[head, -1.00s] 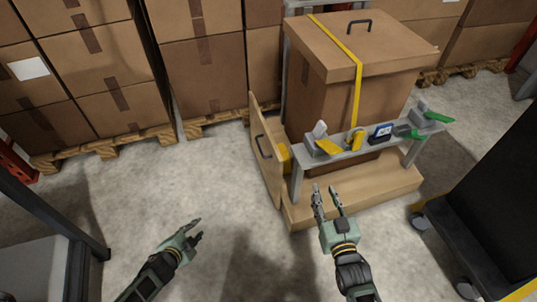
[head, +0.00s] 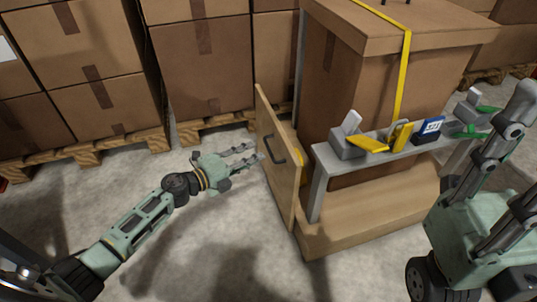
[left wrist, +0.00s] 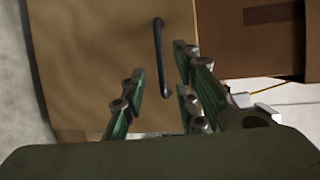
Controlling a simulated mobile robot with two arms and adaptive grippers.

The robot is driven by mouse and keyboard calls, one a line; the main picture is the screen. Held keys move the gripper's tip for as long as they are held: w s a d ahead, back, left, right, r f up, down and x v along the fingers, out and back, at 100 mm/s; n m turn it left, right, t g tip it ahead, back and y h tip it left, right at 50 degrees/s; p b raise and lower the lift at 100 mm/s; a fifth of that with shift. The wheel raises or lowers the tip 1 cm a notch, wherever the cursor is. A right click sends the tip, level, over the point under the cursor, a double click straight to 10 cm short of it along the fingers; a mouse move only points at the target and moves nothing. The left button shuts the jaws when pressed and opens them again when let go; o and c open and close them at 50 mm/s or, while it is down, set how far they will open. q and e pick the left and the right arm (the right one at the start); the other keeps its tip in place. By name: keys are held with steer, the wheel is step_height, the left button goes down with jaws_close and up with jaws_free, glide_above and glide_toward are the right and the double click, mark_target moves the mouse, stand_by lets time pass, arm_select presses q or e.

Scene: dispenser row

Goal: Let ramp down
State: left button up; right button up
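The ramp (head: 279,155) is a light wooden panel standing nearly upright at the left end of a wooden base (head: 385,215). It has a dark bar handle (head: 271,149) on its left face. My left gripper (head: 250,155) is open, its fingertips close to the handle. In the left wrist view, the handle (left wrist: 160,55) lies between and beyond the open fingers (left wrist: 165,78); contact is not clear. My right gripper (head: 522,150) is large at the right edge, fingers spread and partly out of frame, with nothing visible between them.
A large carton (head: 385,75) with a yellow strap stands on the base. A grey rail (head: 400,150) before it carries yellow, blue and green latch-like parts. Stacked cartons (head: 205,65) on pallets stand behind. The floor (head: 190,250) left of the ramp is clear.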

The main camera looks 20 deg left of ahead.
arm_select(q)
steer(key=b+x, duration=0.2)
steer(key=x, duration=0.4)
steer(key=shift+w, duration=0.25)
steer(key=shift+d+f, duration=0.1)
steer(key=shift+d, duration=0.05)
jaws_close()
